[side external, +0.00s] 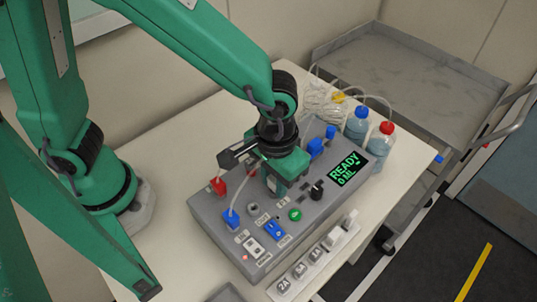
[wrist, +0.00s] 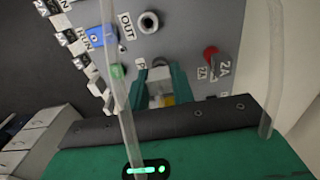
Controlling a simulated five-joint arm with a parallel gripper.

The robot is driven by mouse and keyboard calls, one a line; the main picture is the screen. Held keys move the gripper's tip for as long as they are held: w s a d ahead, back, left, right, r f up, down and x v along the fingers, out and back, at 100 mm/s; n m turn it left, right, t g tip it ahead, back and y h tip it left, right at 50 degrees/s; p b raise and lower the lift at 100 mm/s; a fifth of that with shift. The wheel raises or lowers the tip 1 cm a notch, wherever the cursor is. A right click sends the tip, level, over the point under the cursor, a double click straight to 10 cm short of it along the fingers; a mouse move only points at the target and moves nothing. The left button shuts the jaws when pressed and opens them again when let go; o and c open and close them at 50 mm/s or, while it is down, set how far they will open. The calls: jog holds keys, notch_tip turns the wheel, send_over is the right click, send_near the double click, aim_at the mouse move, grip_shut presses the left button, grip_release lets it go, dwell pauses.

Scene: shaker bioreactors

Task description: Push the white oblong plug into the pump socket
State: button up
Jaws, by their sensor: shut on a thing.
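My gripper (side external: 272,185) is over the middle of the grey pump box (side external: 205,210), fingers pointing down to its top panel. In the wrist view its two green fingers (wrist: 160,90) are shut on a white oblong plug (wrist: 160,87), with a small yellow patch below it. The fingertips are close to the panel. In the side view the gripper hides the plug.
The panel bears a lit READY display (side external: 349,169), a black knob (side external: 317,190), a green button (side external: 295,214) and red (side external: 218,185) and blue (side external: 231,218) connectors with tubes. White labelled blocks (side external: 300,270) line the front. Bottles (side external: 357,125) stand behind. A clear tube (wrist: 118,80) crosses the wrist view.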

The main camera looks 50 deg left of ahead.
jog(key=shift+f, duration=0.45)
dwell(0.3)
jog(key=o, duration=1.1)
jog(key=shift+r, duration=0.1)
jog(key=shift+r, duration=3.85)
jog(key=s+a+r+t, duration=0.1)
jog(key=a+r+t, duration=0.1)
jog(key=a, duration=0.6)
jog(key=s+a+r+t, duration=0.1)
jog(key=a+r, duration=0.2)
jog(key=a, duration=0.5)
jog(key=s+a+r+t, duration=0.1)
jog(key=a+r+t, duration=0.1)
jog(key=a, duration=0.6)
jog(key=shift+a+r+t, duration=0.1)
jog(key=shift+r+t, duration=0.2)
jog(key=shift+r, duration=0.4)
